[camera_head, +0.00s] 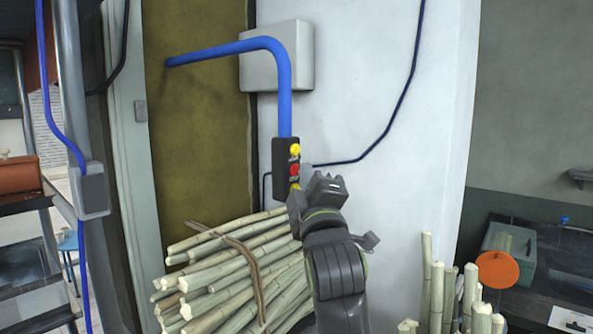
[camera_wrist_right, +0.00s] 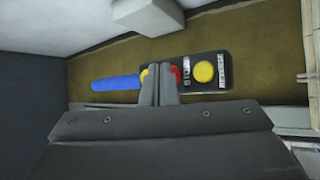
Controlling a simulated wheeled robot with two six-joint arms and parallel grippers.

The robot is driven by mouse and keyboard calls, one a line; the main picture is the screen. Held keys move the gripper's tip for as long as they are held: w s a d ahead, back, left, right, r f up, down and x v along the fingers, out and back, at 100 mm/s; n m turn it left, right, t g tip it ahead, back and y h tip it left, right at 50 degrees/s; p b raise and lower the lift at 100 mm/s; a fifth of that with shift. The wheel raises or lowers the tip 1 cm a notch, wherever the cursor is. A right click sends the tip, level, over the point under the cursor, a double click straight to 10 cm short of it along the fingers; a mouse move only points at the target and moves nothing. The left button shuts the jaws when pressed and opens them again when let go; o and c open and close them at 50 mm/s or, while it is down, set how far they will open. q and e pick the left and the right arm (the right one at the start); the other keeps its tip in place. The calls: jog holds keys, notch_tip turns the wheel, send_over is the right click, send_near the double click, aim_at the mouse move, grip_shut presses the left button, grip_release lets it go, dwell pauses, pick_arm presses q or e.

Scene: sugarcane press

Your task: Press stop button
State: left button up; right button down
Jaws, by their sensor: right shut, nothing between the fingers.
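A black control box (camera_head: 286,168) hangs on the end of a blue pipe in the head view. It carries a yellow button (camera_head: 295,149) at the top, a red button (camera_head: 294,169) below it and a second yellow button lower down, which shows large in the right wrist view (camera_wrist_right: 205,72). My right gripper (camera_head: 306,172) is shut and empty, with its fingertips close to the red button. In the right wrist view the shut fingers (camera_wrist_right: 159,70) partly cover the red button (camera_wrist_right: 175,72). I cannot tell whether they touch it. My left gripper is out of view.
A bundle of cane (camera_head: 235,270) lies below the control box, beside my right arm. More cane stalks (camera_head: 437,285) stand upright at the lower right. A grey wall box (camera_head: 262,72) and a white wall (camera_head: 370,110) are behind.

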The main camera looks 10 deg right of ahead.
jog(key=shift+w+a, duration=0.25)
jog(key=shift+w, duration=0.1)
dwell(0.7)
jog(key=shift+s, duration=0.1)
jog(key=shift+s+d, duration=0.5)
jog(key=shift+s, duration=0.1)
dwell(0.3)
jog(key=shift+s+d+p, duration=0.55)
jog(key=shift+s+d, duration=0.2)
jog(key=shift+s, duration=0.25)
jog(key=shift+s+d+p, duration=0.55)
jog(key=shift+s+d, duration=0.2)
jog(key=shift+s, duration=0.2)
